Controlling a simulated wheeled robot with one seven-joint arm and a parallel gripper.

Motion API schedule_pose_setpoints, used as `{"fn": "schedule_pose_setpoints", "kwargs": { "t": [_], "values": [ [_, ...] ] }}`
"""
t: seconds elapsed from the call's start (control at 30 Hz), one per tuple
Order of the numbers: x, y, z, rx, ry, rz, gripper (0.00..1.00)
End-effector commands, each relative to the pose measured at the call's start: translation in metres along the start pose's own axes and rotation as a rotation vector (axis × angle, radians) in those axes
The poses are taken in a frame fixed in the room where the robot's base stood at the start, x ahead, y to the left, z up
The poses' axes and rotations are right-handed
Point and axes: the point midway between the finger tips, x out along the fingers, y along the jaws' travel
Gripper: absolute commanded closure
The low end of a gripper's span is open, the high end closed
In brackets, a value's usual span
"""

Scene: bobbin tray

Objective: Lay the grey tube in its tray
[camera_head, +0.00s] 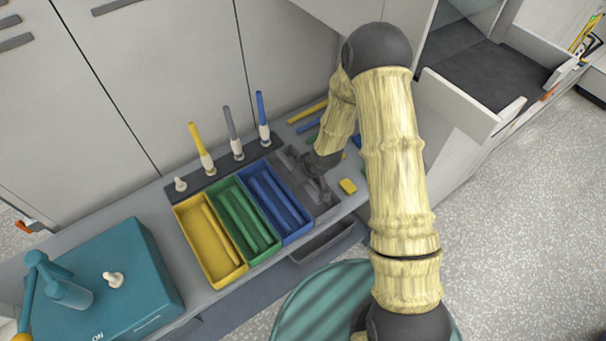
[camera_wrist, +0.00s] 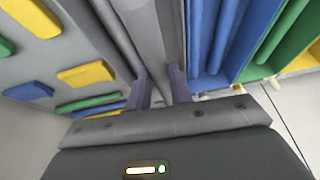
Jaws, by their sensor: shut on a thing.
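My gripper (camera_head: 311,184) is over the dark grey tray (camera_head: 325,208), at the right end of the row of trays. In the wrist view its two fingers (camera_wrist: 160,88) are shut on a grey tube (camera_wrist: 150,35), which runs lengthwise between them. The tube lies along the grey tray and appears at or just above it; whether it touches the tray floor cannot be told. Another grey strip (camera_wrist: 116,35), perhaps a second tube, runs beside it on the left. In the head view my gripper hides most of the held tube.
Blue (camera_head: 297,234), green (camera_head: 264,257) and yellow (camera_head: 223,283) trays with tubes stand left of the grey one. Behind them a rack (camera_head: 215,172) holds upright yellow, grey and blue tubes. A yellow block (camera_head: 348,186) lies right. A teal box (camera_head: 135,260) stands left.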

Motion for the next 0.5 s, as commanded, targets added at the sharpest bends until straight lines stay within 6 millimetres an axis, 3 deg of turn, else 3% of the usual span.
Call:
{"fn": "schedule_pose_setpoints", "kwargs": {
  "t": [0.5],
  "values": [
    [0.046, 0.002, 0.02, -0.001, 0.001, 0.0, 1.0]
  ]
}}
